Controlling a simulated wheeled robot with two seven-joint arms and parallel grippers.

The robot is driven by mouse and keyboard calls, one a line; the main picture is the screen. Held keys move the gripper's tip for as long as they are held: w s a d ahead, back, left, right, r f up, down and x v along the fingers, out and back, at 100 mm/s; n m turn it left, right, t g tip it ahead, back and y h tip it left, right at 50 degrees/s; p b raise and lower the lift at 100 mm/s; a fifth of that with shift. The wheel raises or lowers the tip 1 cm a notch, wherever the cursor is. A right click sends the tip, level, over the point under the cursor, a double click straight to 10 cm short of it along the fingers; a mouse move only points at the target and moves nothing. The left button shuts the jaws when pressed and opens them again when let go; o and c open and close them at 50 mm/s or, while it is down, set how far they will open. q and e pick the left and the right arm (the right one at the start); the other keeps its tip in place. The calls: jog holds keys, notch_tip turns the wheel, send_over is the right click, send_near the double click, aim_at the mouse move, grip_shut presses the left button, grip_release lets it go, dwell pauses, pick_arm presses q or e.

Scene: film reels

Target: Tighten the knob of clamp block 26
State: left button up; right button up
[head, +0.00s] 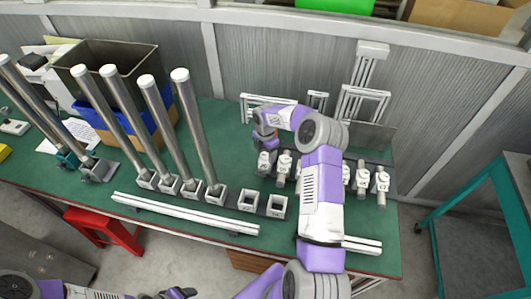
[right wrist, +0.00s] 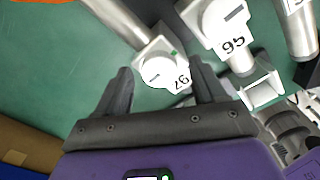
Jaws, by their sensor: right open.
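Clamp block 26 (head: 264,160) is the leftmost of a row of silver clamp blocks on the green bench. In the right wrist view its white round knob (right wrist: 157,72) carries a dark slot mark. My right gripper (head: 267,143) is above this block. In the right wrist view the open fingers (right wrist: 160,75) stand either side of the knob, with nothing gripped. Whether they touch it I cannot tell. My left gripper (head: 178,294) is low at the bottom edge, away from the bench; its jaw state is unclear.
A neighbouring block (right wrist: 233,40) stands close on the right with its own knob and label. My right arm covers part of the row. Tall metal tubes (head: 195,130) stand upright to the left. White rails (head: 185,213) lie along the front edge.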

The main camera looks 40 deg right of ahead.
jog(key=c, duration=1.1)
jog(key=shift+o, duration=0.2)
